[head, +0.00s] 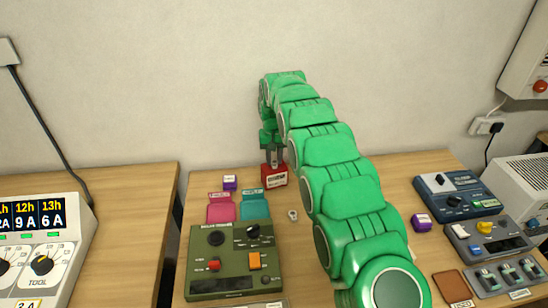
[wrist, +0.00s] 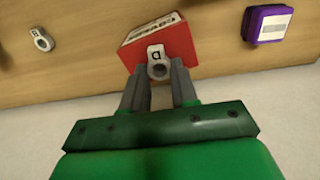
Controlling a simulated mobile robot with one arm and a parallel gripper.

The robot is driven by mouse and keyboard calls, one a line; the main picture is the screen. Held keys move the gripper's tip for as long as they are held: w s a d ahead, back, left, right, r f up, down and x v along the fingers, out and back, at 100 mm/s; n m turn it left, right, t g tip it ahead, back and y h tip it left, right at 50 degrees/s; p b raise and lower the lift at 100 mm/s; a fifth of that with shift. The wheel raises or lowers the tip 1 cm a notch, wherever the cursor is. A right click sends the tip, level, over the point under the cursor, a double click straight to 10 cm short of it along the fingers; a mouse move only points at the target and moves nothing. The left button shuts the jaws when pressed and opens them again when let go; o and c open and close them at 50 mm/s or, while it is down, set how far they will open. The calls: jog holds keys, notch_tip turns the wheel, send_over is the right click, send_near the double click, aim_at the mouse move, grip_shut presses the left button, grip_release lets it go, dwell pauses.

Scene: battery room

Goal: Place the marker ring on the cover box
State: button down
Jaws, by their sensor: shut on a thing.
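The red cover box (head: 275,181) stands at the back of the table near the wall. It also shows in the wrist view (wrist: 178,44), with a white label on its face. My gripper (head: 272,160) points down right at the box. In the wrist view my gripper (wrist: 159,75) is shut on a grey-white marker ring (wrist: 157,58) with a dark letter on its tag. The ring overlaps the red box in that view; I cannot tell whether it touches it. A second, similar ring (head: 292,214) lies loose on the table, also seen in the wrist view (wrist: 41,39).
A purple block (head: 230,183) stands left of the box, with pink (head: 221,208) and teal (head: 254,206) pieces in front. A green device (head: 235,261) sits front left. Another purple block (head: 421,222) and several devices are on the right. The wall is close behind.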

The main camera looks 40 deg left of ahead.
jog(key=c, duration=0.9)
grip_release()
jog(key=shift+f, duration=0.15)
jog(key=shift+o, duration=0.2)
notch_tip(320, 180, up, 12)
jog(key=shift+r, duration=0.2)
